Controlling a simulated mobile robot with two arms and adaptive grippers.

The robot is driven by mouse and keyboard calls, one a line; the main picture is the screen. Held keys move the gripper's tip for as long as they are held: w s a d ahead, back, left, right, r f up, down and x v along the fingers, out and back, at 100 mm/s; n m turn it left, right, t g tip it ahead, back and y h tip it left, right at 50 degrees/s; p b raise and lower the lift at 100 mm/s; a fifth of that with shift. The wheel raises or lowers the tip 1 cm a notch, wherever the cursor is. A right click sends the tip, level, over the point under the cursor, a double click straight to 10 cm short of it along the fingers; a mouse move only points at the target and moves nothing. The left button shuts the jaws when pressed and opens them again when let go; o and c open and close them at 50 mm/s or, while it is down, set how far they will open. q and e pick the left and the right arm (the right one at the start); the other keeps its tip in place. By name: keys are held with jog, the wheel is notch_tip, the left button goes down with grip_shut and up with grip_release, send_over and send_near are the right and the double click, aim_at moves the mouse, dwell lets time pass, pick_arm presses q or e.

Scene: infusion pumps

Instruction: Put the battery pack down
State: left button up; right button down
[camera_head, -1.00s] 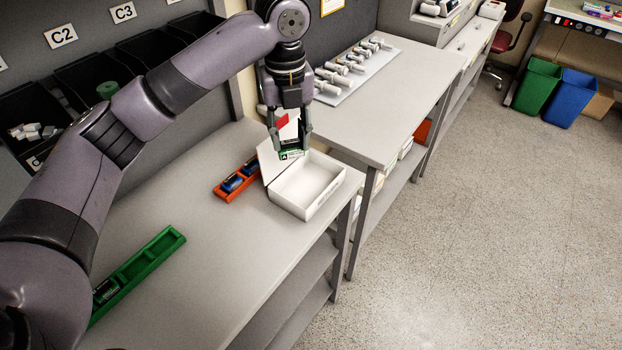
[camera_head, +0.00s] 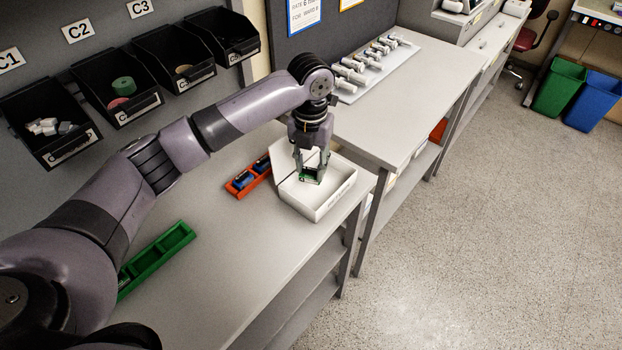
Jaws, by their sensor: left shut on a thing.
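My left gripper (camera_head: 310,181) is shut on a small green and dark battery pack (camera_head: 309,175). It points down over the open white box (camera_head: 325,206) on the grey bench. The pack is at the box's opening; I cannot tell whether it touches the box floor. The fingers hide part of the pack. The box's lid stands open on its left side. My right gripper is not in view.
A red tray (camera_head: 239,187) with blue packs lies left of the box. A green tray (camera_head: 165,250) lies nearer on the bench (camera_head: 225,275), partly behind my arm. Black bins (camera_head: 122,87) line the back. A panel with pump-like parts (camera_head: 373,68) lies on the far bench.

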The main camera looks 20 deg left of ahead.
pick_arm(q)
notch_tip(320, 180, down, 6)
jog(key=shift+f+p, duration=0.1)
jog(key=shift+p, duration=0.45)
jog(key=shift+f, duration=0.15)
jog(key=shift+f, duration=0.15)
jog(key=o, duration=1.2)
jog(key=shift+o, duration=0.2)
